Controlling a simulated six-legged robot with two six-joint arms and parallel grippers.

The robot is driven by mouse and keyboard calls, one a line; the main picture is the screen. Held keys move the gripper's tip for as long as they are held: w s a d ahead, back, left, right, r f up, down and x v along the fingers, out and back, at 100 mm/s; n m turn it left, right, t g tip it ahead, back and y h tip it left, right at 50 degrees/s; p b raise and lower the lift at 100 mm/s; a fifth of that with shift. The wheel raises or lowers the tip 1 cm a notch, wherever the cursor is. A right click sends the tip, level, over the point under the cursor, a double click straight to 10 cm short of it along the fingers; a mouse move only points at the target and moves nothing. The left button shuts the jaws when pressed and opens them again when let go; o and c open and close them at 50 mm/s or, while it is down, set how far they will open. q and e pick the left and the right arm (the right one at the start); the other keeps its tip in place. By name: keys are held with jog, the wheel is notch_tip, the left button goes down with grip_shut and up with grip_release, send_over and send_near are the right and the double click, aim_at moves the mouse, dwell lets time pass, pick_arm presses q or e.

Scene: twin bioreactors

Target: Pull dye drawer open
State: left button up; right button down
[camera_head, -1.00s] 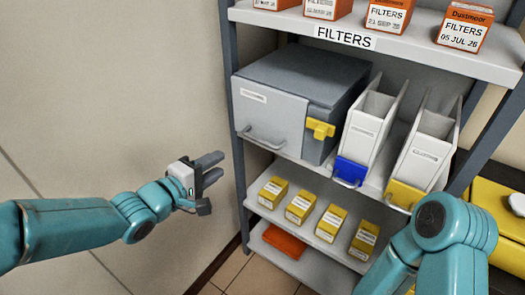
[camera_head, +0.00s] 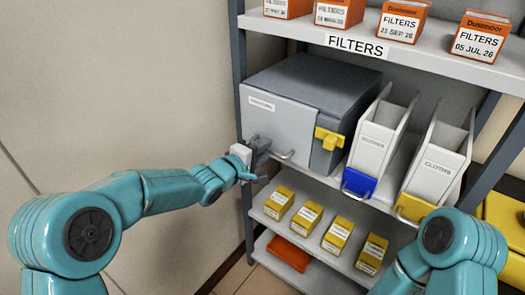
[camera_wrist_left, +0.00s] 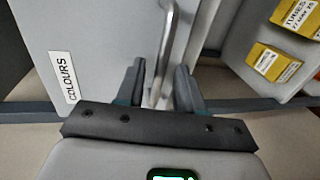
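The grey drawer (camera_head: 283,120) is the front of a grey box on the middle shelf, and it looks shut. In the left wrist view its label on the drawer front (camera_wrist_left: 105,40) reads COLOURS. Its metal bar handle (camera_head: 284,155) runs low across the front. My left gripper (camera_head: 260,158) is at the handle's left part and hides some of it. In the left wrist view the handle (camera_wrist_left: 168,45) passes between the two open fingers of my left gripper (camera_wrist_left: 160,88), with gaps visible. My right arm shows at lower right, but its gripper is out of view.
A yellow latch (camera_head: 328,138) sits on the box's right front edge. White bins with a blue front (camera_head: 358,183) and a yellow front (camera_head: 411,207) stand to the right. Small yellow boxes (camera_head: 308,216) stand below. Free room lies left of the shelf.

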pick_arm(q)
jog(key=shift+w+d, duration=0.1)
jog(key=shift+d, duration=0.05)
grip_shut()
